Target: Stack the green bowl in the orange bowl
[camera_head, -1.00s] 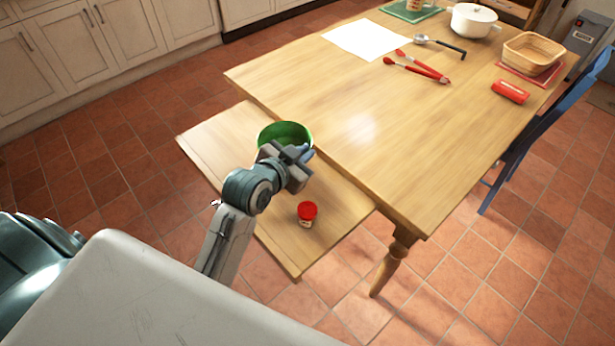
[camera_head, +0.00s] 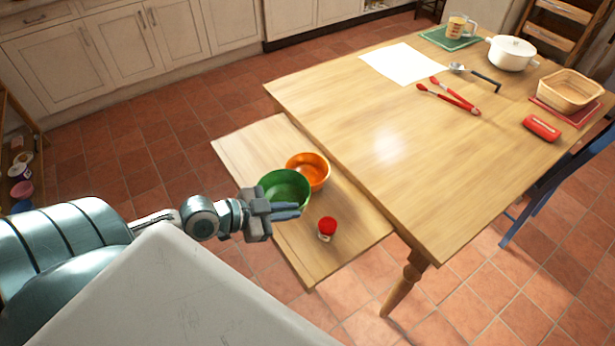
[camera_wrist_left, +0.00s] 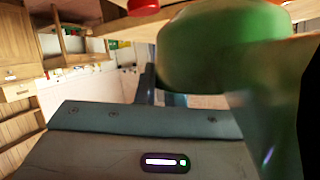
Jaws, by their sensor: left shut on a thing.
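The green bowl (camera_head: 284,190) is at my left gripper (camera_head: 284,210), which is shut on its near rim. It also shows large and close in the left wrist view (camera_wrist_left: 225,50). The orange bowl (camera_head: 310,170) sits on the low wooden bench (camera_head: 250,150), just behind and to the right of the green bowl. The green bowl overlaps the orange bowl's near left edge in the head view. I cannot tell whether the two touch. The green bowl looks roughly upright. My right gripper is in no view.
A jar with a red lid (camera_head: 326,229) stands on the bench right of the gripper. The wooden table (camera_head: 400,150) rises beside the bench and holds red tongs (camera_head: 448,97), a white pot (camera_head: 512,54), a basket (camera_head: 570,90) and a red case (camera_head: 541,128). The bench's far left end is clear.

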